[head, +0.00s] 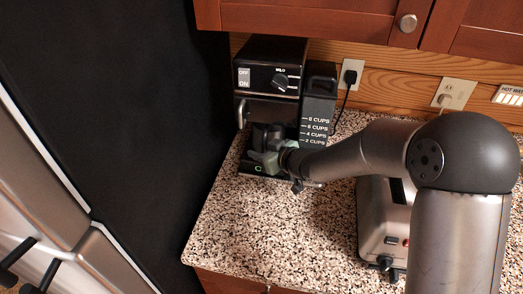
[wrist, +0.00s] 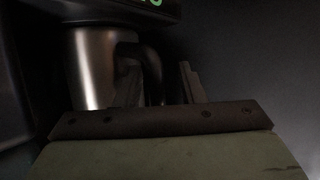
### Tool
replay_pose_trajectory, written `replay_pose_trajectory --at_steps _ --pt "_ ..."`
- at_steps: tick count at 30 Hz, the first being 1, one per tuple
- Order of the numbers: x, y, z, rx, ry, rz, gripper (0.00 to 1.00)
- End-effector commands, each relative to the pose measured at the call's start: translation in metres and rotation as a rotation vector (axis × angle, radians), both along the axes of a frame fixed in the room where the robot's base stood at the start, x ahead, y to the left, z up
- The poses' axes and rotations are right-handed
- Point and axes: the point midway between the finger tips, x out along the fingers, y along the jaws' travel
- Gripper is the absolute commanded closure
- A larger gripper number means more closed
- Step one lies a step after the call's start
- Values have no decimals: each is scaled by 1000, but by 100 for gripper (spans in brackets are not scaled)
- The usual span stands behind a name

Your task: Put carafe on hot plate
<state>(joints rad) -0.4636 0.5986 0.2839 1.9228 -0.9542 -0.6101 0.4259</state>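The carafe shows in the wrist view as a shiny metal body (wrist: 90,65) with a black curved handle. Its end meets a dark part with a green mark at the top of that view. In the head view the carafe (head: 260,133) is a dark shape inside the coffee maker (head: 268,85), above its black base, where the hot plate (head: 252,170) is mostly hidden. My gripper (head: 272,157) reaches in at the front of the machine. In the wrist view its fingers (wrist: 160,88) stand apart on either side of the handle, with a gap visible. I cannot tell whether the carafe rests fully on the plate.
A water tank with cup marks (head: 318,105) forms the machine's right side. A steel toaster (head: 378,225) stands beneath my arm on the right. Wooden cabinets (head: 330,18) hang above. The speckled counter (head: 260,225) is clear in front.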

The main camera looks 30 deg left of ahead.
Motion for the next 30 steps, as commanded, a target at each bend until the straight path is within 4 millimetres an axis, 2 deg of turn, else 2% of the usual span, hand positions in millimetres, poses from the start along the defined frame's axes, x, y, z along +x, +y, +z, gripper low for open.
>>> replay_pose_trajectory --at_steps 8,11,24,30 --pt "0 0 7 1 -1 0 64" --pt "-2 -11 9 0 -2 -2 64" --pt "-22 -91 43 1 -2 -4 64" --pt "-27 -106 50 0 0 -1 64"
